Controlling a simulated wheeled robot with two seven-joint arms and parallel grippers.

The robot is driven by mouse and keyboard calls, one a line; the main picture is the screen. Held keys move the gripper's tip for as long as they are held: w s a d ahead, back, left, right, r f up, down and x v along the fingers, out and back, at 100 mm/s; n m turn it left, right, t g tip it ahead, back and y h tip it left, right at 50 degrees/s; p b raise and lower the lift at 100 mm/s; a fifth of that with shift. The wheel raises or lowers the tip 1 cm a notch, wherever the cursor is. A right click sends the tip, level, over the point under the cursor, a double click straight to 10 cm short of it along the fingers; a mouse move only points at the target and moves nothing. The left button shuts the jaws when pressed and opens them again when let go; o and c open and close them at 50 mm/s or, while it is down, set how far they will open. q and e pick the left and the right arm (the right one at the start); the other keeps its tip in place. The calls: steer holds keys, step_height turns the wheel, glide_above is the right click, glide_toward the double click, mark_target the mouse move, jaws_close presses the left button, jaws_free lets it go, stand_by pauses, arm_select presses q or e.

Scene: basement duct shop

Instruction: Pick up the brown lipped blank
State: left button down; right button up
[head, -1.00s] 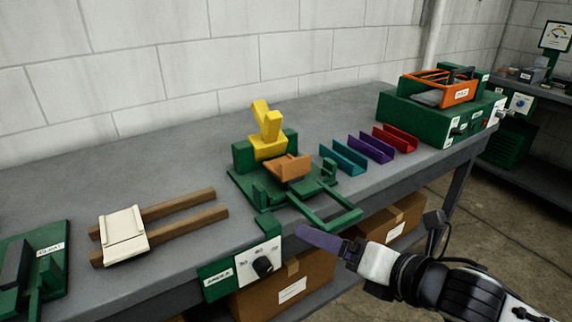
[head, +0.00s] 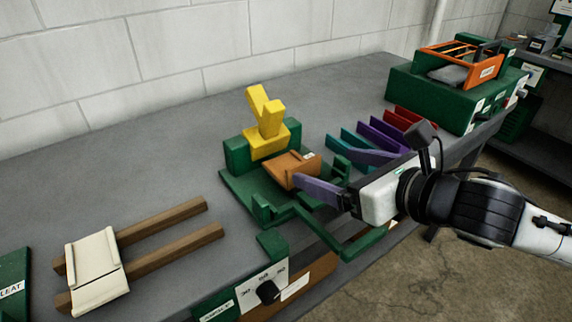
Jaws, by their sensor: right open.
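The brown lipped blank (head: 288,170) sits in the green bending fixture (head: 240,190) on the bench, in front of a yellow V-shaped block (head: 264,140). My right gripper (head: 322,168) comes in from the right, open and empty. One finger is beside the blank's near right edge; the other is farther back, close to the teal channel. I cannot tell whether the near finger touches the blank. The left gripper is out of view.
Teal (head: 345,146), purple (head: 382,136) and red (head: 408,119) channels lie behind my right gripper. A green box with an orange frame (head: 460,68) stands at back right. A cream piece (head: 97,268) lies across two wooden rails at front left.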

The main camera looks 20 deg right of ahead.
mark_target(305, 163)
steer(key=shift+w+a+f+b, duration=0.35)
steer(key=shift+w+a+b, duration=0.1)
steer(key=shift+b, duration=0.3)
steer(key=shift+w+a+f, duration=0.15)
steer(key=shift+w, duration=0.4)
steer(key=shift+w+a+f+p, duration=0.2)
steer(key=shift+w+p, duration=0.1)
steer(key=shift+w, duration=0.1)
steer(key=x, duration=0.4)
steer(key=shift+f, duration=0.15)
steer(key=shift+w+a+f, duration=0.1)
steer(key=shift+w+f, duration=0.1)
steer(key=shift+w, duration=0.3)
steer(key=c, duration=0.9)
steer(key=shift+c, duration=1.4)
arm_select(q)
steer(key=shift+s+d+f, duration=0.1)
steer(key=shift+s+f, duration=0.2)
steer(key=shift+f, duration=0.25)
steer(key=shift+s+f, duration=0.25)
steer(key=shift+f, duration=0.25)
